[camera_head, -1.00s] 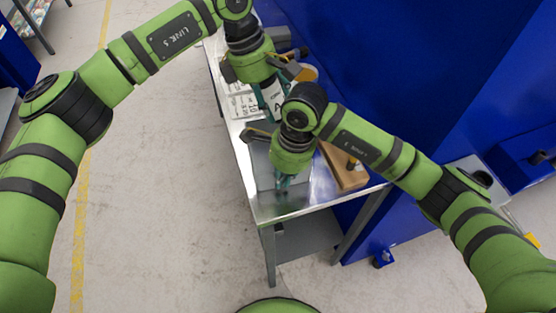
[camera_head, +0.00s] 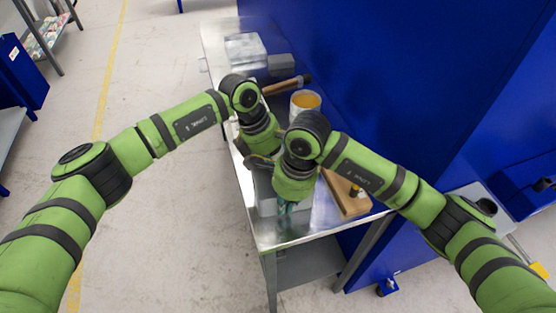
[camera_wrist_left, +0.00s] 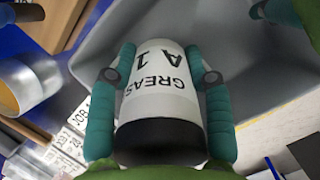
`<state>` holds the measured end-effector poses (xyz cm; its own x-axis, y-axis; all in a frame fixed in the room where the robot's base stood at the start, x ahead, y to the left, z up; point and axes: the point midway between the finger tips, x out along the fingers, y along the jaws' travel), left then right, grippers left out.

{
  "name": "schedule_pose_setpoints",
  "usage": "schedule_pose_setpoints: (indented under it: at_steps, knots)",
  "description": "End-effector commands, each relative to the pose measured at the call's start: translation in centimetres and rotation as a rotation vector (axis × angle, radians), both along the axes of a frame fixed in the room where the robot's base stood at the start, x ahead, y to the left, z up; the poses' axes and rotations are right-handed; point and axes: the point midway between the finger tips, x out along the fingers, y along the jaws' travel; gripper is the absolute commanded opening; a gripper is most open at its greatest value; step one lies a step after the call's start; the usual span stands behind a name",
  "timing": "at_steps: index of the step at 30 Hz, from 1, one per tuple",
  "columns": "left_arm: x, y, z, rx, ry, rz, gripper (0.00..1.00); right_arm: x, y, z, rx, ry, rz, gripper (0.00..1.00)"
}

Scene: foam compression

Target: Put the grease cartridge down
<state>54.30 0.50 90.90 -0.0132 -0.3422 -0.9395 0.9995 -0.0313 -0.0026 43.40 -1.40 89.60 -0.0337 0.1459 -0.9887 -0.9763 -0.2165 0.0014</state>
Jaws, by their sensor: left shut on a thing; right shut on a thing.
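The grease cartridge (camera_wrist_left: 160,100) is a white cylinder with a black band, lettered "GREASE A 1". In the left wrist view it lies between the teal fingers of my left gripper (camera_wrist_left: 160,50), which is shut on it. Behind it are the inner walls of a grey bin (camera_wrist_left: 255,75); I cannot tell whether the cartridge touches them. In the head view my left wrist hides the cartridge. The bin (camera_head: 266,207) stands at the near end of the metal table. My right gripper (camera_head: 287,207) is shut on the bin, mostly hidden under its own wrist.
A wooden piece (camera_head: 350,204) lies right of the bin. Blue cabinet walls (camera_head: 400,70) bound the right.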

Motion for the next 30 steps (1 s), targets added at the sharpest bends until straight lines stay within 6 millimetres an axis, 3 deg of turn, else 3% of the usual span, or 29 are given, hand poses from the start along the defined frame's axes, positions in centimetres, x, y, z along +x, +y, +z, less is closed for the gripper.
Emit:
schedule_pose_setpoints:
  at_steps: [9,10,11,23,30]
  knots:
    - [0.1,-0.1,-0.1,-0.002,-0.002,-0.001,0.00,0.0,0.0,0.0,0.000,-0.001,0.000,0.00]
    - [0.0,0.0,-0.2,-0.001,-0.002,-0.002,0.62,0.0,0.0,0.0,0.000,-0.001,0.000,0.00]
    - [0.0,0.0,-0.1,-0.001,-0.002,-0.002,0.74,0.0,0.0,0.0,0.000,-0.001,0.000,0.00]
    - [0.1,0.0,0.2,-0.002,-0.002,-0.001,0.74,0.0,0.0,0.0,0.000,-0.001,0.000,0.00]
    - [0.2,1.3,3.8,-0.002,-0.007,-0.001,0.74,0.0,0.0,0.1,0.000,-0.001,0.000,0.00]
